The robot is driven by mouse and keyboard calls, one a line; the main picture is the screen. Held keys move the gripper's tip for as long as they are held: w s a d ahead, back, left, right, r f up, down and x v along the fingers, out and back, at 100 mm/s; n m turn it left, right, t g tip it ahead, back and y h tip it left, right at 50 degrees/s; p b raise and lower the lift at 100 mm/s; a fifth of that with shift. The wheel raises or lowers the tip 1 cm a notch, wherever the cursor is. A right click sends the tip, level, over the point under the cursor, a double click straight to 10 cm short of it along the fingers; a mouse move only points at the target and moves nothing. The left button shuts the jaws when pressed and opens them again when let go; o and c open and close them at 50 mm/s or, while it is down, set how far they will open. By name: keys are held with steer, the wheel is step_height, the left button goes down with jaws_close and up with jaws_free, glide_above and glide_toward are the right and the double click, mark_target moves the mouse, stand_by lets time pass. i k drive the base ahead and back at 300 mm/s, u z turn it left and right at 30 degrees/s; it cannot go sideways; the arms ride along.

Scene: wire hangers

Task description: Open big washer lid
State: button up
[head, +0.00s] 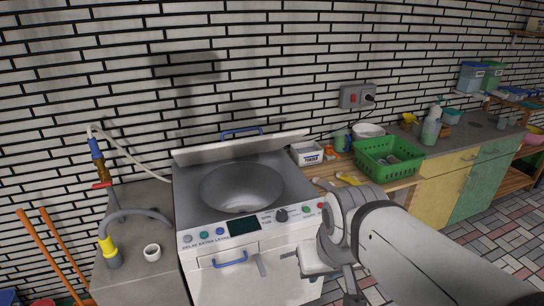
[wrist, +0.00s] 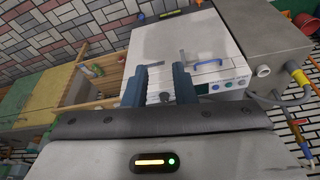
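The big white washer (head: 250,275) stands against the brick wall in the head view. Its lid (head: 240,147) is a pale panel raised along the back edge, with a blue handle (head: 241,132) at its top. The round metal tub (head: 240,187) below is uncovered. My gripper (wrist: 160,72) is open and empty in the wrist view, its two blue-grey fingers apart. In the head view my gripper (head: 325,272) is at the washer's front right, well away from the lid. The washer's front (wrist: 190,40) shows beyond the fingers in the wrist view.
A small blue-handled door (head: 230,259) is on the washer front below the control panel (head: 245,226). A wooden counter at right holds a white box (head: 307,153) and a green basket (head: 388,158).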

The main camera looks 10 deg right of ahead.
mark_target(223, 151)
steer(key=z, duration=0.1)
steer(key=k, duration=0.4)
steer(key=u, duration=0.8)
steer(key=i, duration=1.5)
steer(key=z, duration=0.65)
